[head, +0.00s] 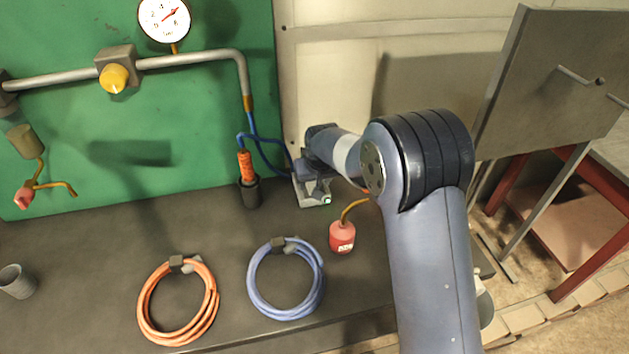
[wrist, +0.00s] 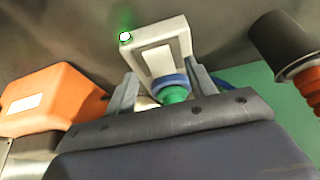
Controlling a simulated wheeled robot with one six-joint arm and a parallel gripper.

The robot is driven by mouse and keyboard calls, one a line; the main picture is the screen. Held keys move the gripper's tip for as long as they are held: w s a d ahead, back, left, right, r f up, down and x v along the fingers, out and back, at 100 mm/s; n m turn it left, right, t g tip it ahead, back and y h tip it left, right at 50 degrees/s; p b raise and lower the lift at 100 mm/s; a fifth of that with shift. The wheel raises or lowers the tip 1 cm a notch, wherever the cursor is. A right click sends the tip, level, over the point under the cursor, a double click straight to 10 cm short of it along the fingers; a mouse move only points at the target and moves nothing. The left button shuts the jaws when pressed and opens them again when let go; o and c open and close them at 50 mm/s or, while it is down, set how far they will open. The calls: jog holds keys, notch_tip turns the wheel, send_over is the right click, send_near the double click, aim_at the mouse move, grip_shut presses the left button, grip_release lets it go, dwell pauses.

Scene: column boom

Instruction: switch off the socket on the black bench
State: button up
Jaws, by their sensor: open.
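The socket (wrist: 160,45) is a pale grey box on the black bench (head: 90,240). In the wrist view it has a lit green lamp at its upper left corner, a pale framed front, and a green plug (wrist: 174,94) with a blue ring at its near end. In the head view the socket (head: 314,194) shows partly, below my gripper (head: 308,172). My gripper (wrist: 162,88) is open, with one finger on each side of the plug end of the socket. I cannot tell whether the fingers touch it. The switch itself is not clearly made out.
A red labelled block (head: 342,237) with a brown hose stands near the socket. A black holder with an orange handle (head: 246,166) stands left of it. Orange (head: 145,305) and blue (head: 256,290) coils lie in front. A grey panel (head: 540,80) stands at right.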

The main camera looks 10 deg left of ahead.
jog(key=shift+x, duration=0.95)
jog(key=shift+c, duration=0.5)
jog(key=c, duration=0.9)
jog(key=p, duration=0.1)
jog(key=g+p, duration=0.1)
jog(key=shift+w+a+r+h+p, duration=0.15)
jog(key=shift+w+r+h+p, duration=0.1)
jog(key=shift+r+h+p, duration=0.1)
jog(key=shift+w+f+g+h+p, duration=0.15)
jog(key=shift+g+h+p, duration=0.1)
jog(key=shift+g+p, duration=0.55)
jog(key=o, duration=1)
